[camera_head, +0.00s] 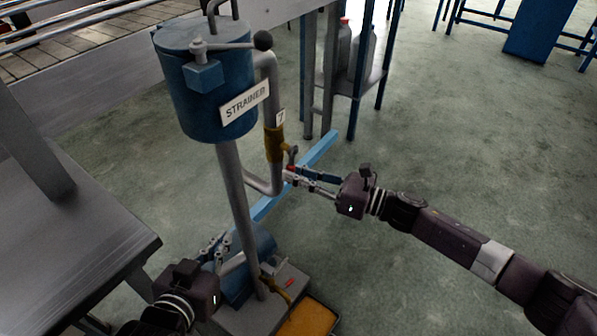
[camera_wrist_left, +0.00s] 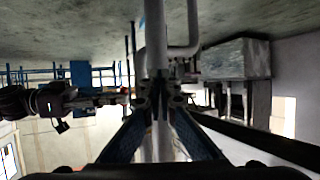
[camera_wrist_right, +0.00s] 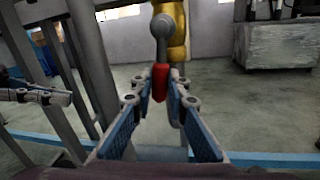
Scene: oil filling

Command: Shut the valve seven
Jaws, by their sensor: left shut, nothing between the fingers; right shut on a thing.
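Valve seven (camera_head: 275,144) is a yellow valve body on the grey pipe beside the strainer tank, under a white tag marked 7 (camera_head: 281,118). In the right wrist view the valve (camera_wrist_right: 172,22) shows at the top, with a grey lever (camera_wrist_right: 161,35) hanging down to a red grip (camera_wrist_right: 160,82). My right gripper (camera_head: 291,175) is shut on this red grip; its fingertips (camera_wrist_right: 158,92) sit on either side of it. My left gripper (camera_head: 222,240) is low near the standpipe, shut and empty. Its fingertips meet in the left wrist view (camera_wrist_left: 159,90).
The blue strainer tank (camera_head: 208,85) carries a black-knobbed lever (camera_head: 240,43). A second yellow valve (camera_head: 274,286) sits low, near an orange tray (camera_head: 308,318). A grey table (camera_head: 75,250) is at the left; a blue rack (camera_head: 372,82) stands behind. The floor at right is open.

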